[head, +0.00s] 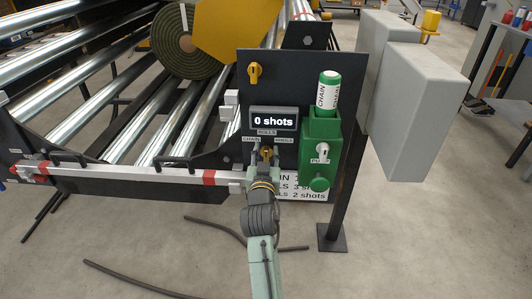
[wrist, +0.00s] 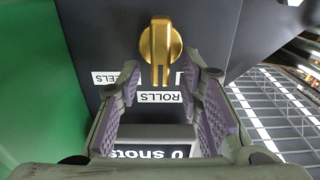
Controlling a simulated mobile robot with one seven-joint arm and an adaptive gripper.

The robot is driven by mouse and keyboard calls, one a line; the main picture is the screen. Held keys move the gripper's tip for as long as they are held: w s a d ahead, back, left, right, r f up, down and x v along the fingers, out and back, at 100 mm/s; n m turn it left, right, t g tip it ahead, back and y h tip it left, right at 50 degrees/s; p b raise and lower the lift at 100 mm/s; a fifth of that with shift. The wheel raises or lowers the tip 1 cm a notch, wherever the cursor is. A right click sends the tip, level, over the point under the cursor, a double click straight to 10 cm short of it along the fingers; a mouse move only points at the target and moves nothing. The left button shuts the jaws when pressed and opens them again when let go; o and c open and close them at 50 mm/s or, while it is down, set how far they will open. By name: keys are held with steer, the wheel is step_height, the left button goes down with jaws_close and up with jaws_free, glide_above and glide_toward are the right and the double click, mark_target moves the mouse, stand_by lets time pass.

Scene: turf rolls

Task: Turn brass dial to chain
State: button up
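The brass dial (head: 266,153) is on the dark panel (head: 285,70) below the display, partly hidden by my gripper in the head view. In the upside-down wrist view the dial (wrist: 160,45) has its long handle toward the ROLLS label (wrist: 158,97). The WHEELS label (wrist: 131,78) is partly covered by a finger. The CHAIN label (head: 251,140) shows left of the dial in the head view. My gripper (wrist: 161,76) is open, its purple-padded fingers on either side of the handle's end, with visible gaps.
The display (head: 273,120) reads 0 shots. A second brass knob (head: 254,73) is higher on the panel. A green holder (head: 320,140) with a green-and-white CHAIN canister (head: 327,92) stands close on the right. A roller conveyor (head: 130,100) is on the left.

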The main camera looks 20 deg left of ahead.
steer(key=shift+c, duration=0.3)
jaws_close()
steer(key=shift+n, duration=0.3)
steer(key=n, duration=0.2)
steer(key=a+n+p, duration=0.1)
steer(key=n, duration=0.2)
steer(key=shift+s+f, duration=0.1)
steer(key=shift+s, duration=0.05)
steer(key=shift+s+a+f+n+p, duration=0.1)
steer(key=shift+n+p, duration=0.15)
steer(key=shift+n, duration=0.55)
steer(key=shift+a+f+n+p, duration=0.1)
steer(key=shift+n+p, duration=0.15)
steer(key=shift+n, duration=0.55)
steer(key=shift+o, duration=0.3)
jaws_free()
